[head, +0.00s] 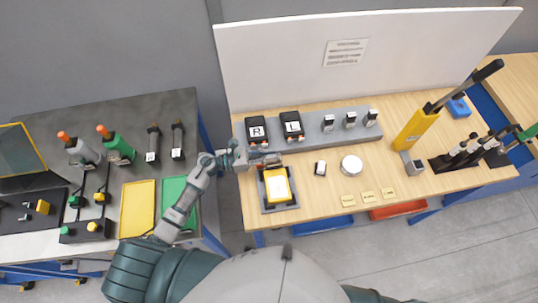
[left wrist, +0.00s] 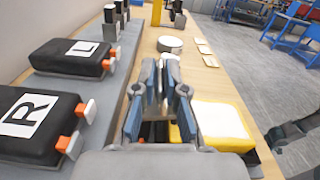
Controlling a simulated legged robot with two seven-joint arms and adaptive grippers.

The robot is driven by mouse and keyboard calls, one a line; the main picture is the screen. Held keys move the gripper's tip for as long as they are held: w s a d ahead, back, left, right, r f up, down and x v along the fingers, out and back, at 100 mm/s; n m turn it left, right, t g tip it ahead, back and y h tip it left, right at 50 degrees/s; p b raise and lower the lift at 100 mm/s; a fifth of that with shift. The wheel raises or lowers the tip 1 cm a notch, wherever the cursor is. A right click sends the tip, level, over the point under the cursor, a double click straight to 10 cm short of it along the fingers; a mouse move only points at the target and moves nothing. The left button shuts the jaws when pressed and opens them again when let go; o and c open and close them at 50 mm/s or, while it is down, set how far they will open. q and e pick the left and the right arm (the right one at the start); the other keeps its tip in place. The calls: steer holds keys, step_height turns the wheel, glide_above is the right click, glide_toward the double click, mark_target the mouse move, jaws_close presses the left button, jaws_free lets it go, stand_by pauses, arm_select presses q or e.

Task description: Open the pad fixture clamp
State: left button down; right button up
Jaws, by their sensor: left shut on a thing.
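The pad fixture (head: 281,208) is a dark frame on the wooden bench, holding a yellow block with a pale top (head: 278,186). The yellow block also shows in the left wrist view (left wrist: 222,125), right of my fingers. My left gripper (head: 266,160) is at the fixture's back edge, over the clamp. In the left wrist view my left gripper (left wrist: 160,75) has its fingers close together, shut on the clamp, which they mostly hide. The clamp's exact angle cannot be told.
Black pads marked R (head: 256,130) and L (head: 292,124) lie on a grey rack (head: 335,122) just behind the fixture, close to my left gripper. A white board rises behind.

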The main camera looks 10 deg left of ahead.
mark_target(266, 145)
arm_select(q)
steer(key=shift+w+a+n, duration=0.15)
steer(key=shift+w+n, duration=0.05)
steer(key=shift+n, duration=0.2)
steer(key=n, duration=0.1)
steer(key=w+n, duration=0.1)
steer(key=n, duration=0.1)
steer(key=shift+w+a+r+n, duration=0.1)
steer(key=shift+w+a+n, duration=0.1)
steer(key=shift+a+n, duration=0.1)
steer(key=n, duration=0.2)
steer(key=w+n, duration=0.1)
steer(key=n, duration=0.1)
steer(key=w+a+f+n, duration=0.1)
steer(key=n, duration=0.1)
steer(key=shift+w+f+n+p, duration=0.1)
steer(key=shift+w+n+p, duration=0.1)
steer(key=shift+n+p, duration=0.2)
steer(key=shift+w+a+f+n, duration=0.1)
steer(key=shift+w+f+n, duration=0.1)
steer(key=shift+n, duration=0.4)
steer(key=shift+w+f+n, duration=0.1)
steer(key=shift+f+n, duration=0.1)
steer(key=shift+n, duration=0.4)
steer(key=shift+f, duration=0.1)
